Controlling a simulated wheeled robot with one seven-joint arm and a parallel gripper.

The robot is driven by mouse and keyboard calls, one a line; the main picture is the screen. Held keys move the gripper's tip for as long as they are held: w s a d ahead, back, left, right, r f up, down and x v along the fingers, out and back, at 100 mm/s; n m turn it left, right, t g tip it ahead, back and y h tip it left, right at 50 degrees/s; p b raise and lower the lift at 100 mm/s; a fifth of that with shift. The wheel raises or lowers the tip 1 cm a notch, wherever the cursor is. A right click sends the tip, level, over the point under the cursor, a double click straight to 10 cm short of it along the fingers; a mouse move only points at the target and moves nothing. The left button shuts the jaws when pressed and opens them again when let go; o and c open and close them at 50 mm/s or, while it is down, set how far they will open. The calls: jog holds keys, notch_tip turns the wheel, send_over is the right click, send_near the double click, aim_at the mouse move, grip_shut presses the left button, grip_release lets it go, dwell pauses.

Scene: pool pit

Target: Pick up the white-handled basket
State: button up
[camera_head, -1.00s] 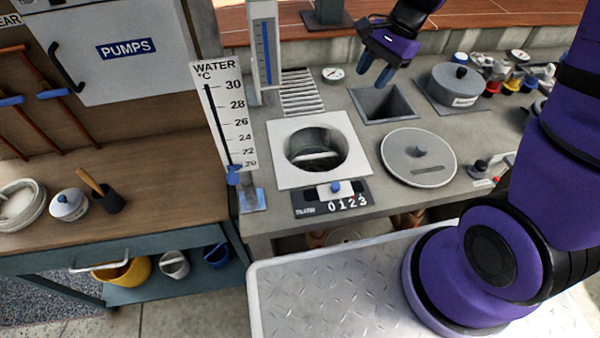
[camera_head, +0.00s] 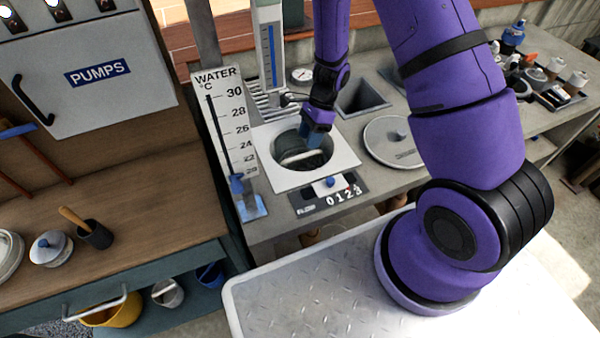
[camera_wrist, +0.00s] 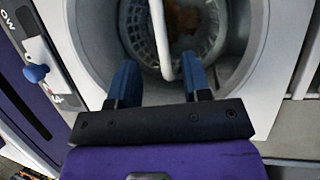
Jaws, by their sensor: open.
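The basket's white handle (camera_head: 302,156) shows as a pale bar across the round opening of the white square skimmer plate (camera_head: 346,157) in the head view. In the wrist view the handle (camera_wrist: 160,38) runs from the top edge down between my two blue fingertips. The grey slatted basket (camera_wrist: 208,40) lies below it, with something orange-brown inside. My gripper (camera_head: 312,135) is at the back right rim of the opening, pointing down. In the wrist view my gripper (camera_wrist: 162,85) is open, with the handle's near end between the fingers and no clear contact.
A round grey lid (camera_head: 393,142) lies on the counter right of the opening. The water gauge (camera_head: 226,125) stands close on the left.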

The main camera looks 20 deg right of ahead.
aim_at(302, 155)
jog(key=shift+x, duration=3.6)
jog(key=shift+w, duration=0.15)
grip_shut()
